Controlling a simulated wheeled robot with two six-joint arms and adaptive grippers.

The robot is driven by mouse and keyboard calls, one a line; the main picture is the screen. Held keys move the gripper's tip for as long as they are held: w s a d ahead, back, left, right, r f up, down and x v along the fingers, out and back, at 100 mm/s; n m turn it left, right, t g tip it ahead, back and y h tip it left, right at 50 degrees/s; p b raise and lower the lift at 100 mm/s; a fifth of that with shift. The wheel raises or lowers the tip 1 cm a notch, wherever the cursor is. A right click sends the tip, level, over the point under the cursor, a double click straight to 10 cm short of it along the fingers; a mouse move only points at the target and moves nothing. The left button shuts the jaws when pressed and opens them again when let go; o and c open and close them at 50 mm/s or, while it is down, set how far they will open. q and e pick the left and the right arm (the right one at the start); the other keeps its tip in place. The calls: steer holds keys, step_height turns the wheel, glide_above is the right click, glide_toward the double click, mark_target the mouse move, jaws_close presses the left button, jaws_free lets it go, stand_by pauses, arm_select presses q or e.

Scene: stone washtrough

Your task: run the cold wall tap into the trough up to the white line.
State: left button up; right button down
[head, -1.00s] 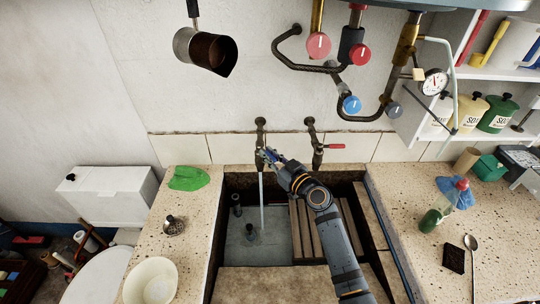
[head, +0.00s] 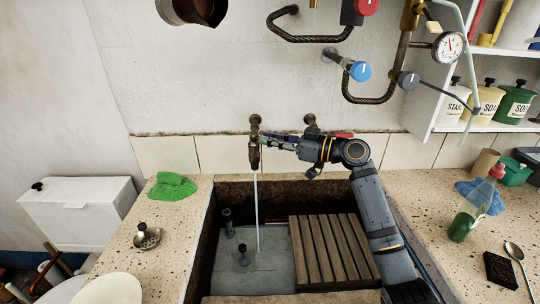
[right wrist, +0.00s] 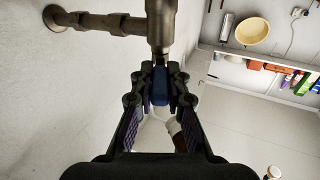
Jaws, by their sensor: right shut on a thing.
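The cold wall tap (head: 254,155) on the left has a thin stream of water (head: 257,210) falling from it into the stone trough (head: 208,240). My right gripper (head: 270,143) reaches it from the right. In the right wrist view my right gripper (right wrist: 160,85) is shut on the tap's blue lever (right wrist: 160,97), just beside the tap body (right wrist: 160,25). The grey area inside the trough looks wet; I cannot tell its water level. I cannot make out the white line. My left gripper is not in view.
A second tap (head: 310,122) with a red lever (head: 344,135) is behind my right gripper. A slatted wooden rack (head: 330,250) covers the trough's right part. Two dark upright plugs (head: 243,256) (head: 227,222) stand at its left. Pipes and a gauge (head: 448,46) hang above.

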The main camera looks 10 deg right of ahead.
steer(key=shift+w+d+r+g, duration=0.1)
steer(key=shift+w+d+g, duration=0.05)
steer(key=shift+g, duration=0.15)
steer(key=shift+r, duration=0.1)
steer(key=c, duration=1.8)
jaws_free()
steer(key=o, duration=0.5)
steer(key=shift+s+d, duration=0.2)
steer(key=shift+d, duration=0.25)
steer(key=shift+w+a, duration=0.1)
steer(key=shift+a, duration=0.15)
steer(key=v, duration=1.2)
steer(key=shift+d, duration=0.1)
steer(key=shift+w, duration=0.1)
